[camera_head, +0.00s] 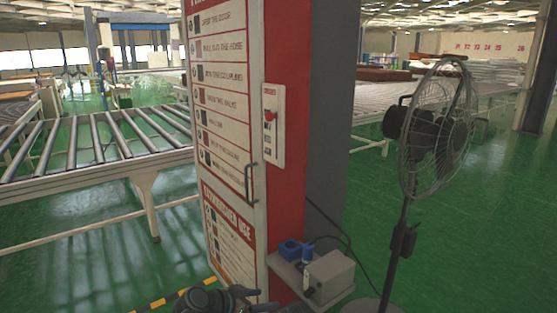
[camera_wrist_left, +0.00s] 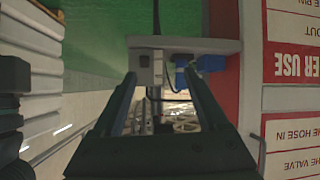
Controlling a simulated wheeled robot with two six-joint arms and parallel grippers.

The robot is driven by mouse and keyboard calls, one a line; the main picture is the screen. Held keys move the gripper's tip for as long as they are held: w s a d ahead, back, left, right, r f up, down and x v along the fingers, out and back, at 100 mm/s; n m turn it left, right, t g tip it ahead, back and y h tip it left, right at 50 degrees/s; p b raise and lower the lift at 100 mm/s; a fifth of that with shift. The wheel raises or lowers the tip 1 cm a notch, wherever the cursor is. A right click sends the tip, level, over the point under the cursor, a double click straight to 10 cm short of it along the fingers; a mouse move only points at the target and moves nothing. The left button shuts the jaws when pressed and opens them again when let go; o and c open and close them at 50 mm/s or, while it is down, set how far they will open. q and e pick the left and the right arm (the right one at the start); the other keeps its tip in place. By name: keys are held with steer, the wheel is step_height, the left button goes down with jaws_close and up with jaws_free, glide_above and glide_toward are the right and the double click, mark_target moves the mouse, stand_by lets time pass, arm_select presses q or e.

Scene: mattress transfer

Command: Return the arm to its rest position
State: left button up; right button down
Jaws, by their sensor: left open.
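My left gripper (camera_head: 256,299) shows at the bottom edge of the head view, in front of the lower part of the red and white cabinet. In the left wrist view the two dark fingers of my left gripper (camera_wrist_left: 160,78) are spread wide apart. No object is held between them. Beyond the fingertips is a small shelf (camera_wrist_left: 215,45) with a grey box and blue items on it. Most of my left arm is cut off by the frame. My right gripper is in neither view.
The cabinet (camera_head: 230,140) with printed instructions and a door handle stands close ahead. The side shelf holds a grey box (camera_head: 330,275) and a blue block (camera_head: 290,250). A standing fan (camera_head: 435,130) is at right. A roller conveyor (camera_head: 95,150) runs at left.

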arm_select(q)
steer(key=s+d+f+g+y, duration=0.3)
steer(key=s+f+g, duration=0.2)
steer(key=s+f, duration=0.25)
steer(key=s+a+f+n+g+y, duration=0.3)
steer(key=s+a+n+y, duration=0.1)
steer(key=s+y, duration=0.4)
step_height(320, 180, up, 14)
steer(key=p, duration=1.4)
steer(key=shift+s+a+n+h, duration=0.15)
steer(key=shift+s+n+h, duration=0.2)
steer(key=shift+n+h, duration=0.05)
steer(key=shift+f, duration=0.1)
